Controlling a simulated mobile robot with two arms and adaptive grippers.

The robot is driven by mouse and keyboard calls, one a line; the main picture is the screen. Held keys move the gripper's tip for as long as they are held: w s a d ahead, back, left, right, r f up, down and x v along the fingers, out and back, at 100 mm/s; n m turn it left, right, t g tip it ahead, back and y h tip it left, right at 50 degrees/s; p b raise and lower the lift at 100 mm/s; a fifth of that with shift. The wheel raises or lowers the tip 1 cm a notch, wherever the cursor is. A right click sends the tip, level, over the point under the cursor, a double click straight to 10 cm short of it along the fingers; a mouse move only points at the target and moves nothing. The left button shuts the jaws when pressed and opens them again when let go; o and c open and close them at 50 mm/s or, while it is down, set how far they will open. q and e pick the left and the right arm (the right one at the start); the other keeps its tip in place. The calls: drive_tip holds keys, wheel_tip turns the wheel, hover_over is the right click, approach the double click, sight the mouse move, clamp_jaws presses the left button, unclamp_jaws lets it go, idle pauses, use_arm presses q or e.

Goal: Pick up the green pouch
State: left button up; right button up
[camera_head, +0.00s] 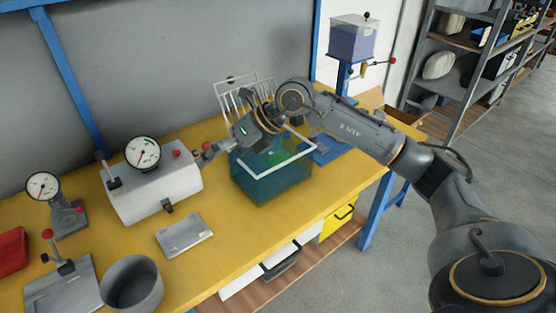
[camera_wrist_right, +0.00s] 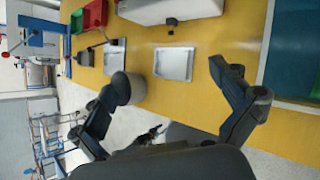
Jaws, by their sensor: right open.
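A green patch (camera_head: 276,157), which looks like the green pouch, shows inside a teal see-through tank (camera_head: 272,187) with a white rim. The pouch's outline is blurred, and the rim and my arm partly cover the view. My right gripper (camera_head: 208,151) is left of the tank's rim, above the table and apart from the pouch. In the right wrist view its two fingers (camera_wrist_right: 166,72) are spread wide with nothing between them. The tank's teal side (camera_wrist_right: 290,50) is at that view's right edge. My left gripper is not in view.
A white gauge box (camera_head: 155,190) stands left of the tank on the yellow table (camera_head: 240,236). A wire rack (camera_head: 236,92) is behind the tank. A metal plate (camera_head: 184,235) and grey cup (camera_head: 132,284) are at front left. The table's front edge by the tank is clear.

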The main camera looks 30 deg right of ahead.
drive_tip(key=d+r+m+h, duration=0.2)
drive_tip(key=d+h, duration=0.5)
drive_tip(key=d, duration=1.1)
approach(277, 154)
drive_tip(key=shift+m+g, duration=0.3)
drive_tip(key=shift+g, duration=0.1)
drive_tip(key=x, duration=0.2)
drive_tip(key=p+x, duration=0.1)
drive_tip(key=x, duration=0.1)
drive_tip(key=shift+w+f, duration=0.2)
drive_tip(key=shift+w, duration=0.3)
drive_tip(key=shift+w+f, duration=0.2)
drive_tip(key=shift+f, duration=0.35)
drive_tip(key=p+x, duration=0.1)
drive_tip(key=x, duration=0.3)
drive_tip(key=shift+f, duration=0.15)
drive_tip(key=c, duration=0.8)
